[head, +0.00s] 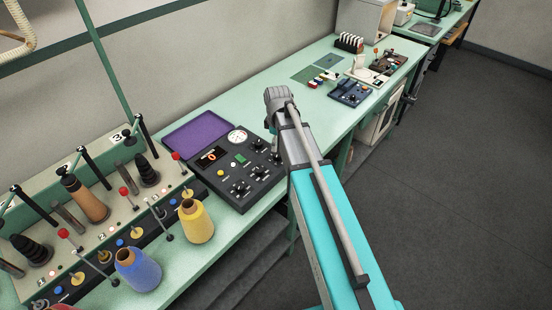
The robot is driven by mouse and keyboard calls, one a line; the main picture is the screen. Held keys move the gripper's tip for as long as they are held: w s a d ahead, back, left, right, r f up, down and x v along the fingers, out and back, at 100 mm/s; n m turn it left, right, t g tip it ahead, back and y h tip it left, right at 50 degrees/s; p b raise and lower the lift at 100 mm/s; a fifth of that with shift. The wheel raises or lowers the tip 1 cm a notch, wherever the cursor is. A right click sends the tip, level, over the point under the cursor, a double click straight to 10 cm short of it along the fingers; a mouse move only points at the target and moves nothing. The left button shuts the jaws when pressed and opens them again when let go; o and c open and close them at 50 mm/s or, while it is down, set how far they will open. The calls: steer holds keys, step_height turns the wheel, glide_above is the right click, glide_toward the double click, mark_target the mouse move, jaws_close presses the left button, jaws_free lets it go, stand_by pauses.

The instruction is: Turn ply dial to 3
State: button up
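A dark control box (222,181) stands on the green bench, left of my arm. It has a round white gauge (237,137), a red-lit display (212,155), a yellow button, a green button and several black knobs (240,187). The labels are too small to read, so I cannot tell which knob is the ply dial or where it points. My gripper (275,143) is mostly hidden below my grey wrist, above the box's right back corner. Its fingers do not show clearly, and I cannot see it touching a knob.
Yellow (196,222) and blue (138,270) yarn cones stand on the bench at lower left, near a rack with spindles and red-topped levers. A purple pad (195,134) lies behind the box. A blue device (350,92) sits farther along. Floor at right is clear.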

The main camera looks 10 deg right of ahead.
mark_target(277, 155)
steer(key=shift+f+b, duration=2.75)
steer(key=shift+f, duration=0.35)
